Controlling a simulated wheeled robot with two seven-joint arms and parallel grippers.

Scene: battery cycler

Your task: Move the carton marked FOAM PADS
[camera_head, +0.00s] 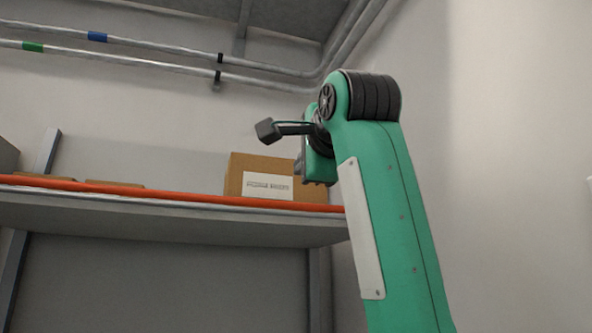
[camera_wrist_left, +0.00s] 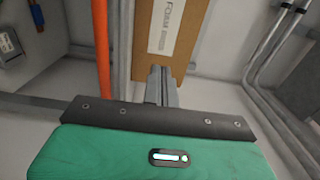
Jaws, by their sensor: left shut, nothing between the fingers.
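The brown carton (camera_head: 233,178) sits on the high shelf, with a white label on its front. The label's print is too blurred to read in the head view. In the left wrist view, the carton (camera_wrist_left: 191,45) lies straight ahead, turned sideways in the picture, and its label begins with FOAM. My left gripper (camera_wrist_left: 163,74) is shut and empty, its fingertips pointing at the carton's face. I cannot tell whether they touch it. In the head view, my left wrist and arm cover the carton's right side and the fingertips are hidden. My right gripper is not in view.
The shelf (camera_head: 180,221) has an orange front edge (camera_head: 150,193). Flat brown items (camera_head: 114,185) lie farther left on it. Metal pipes (camera_head: 150,60) run along the wall above. The shelf between the flat items and the carton looks clear.

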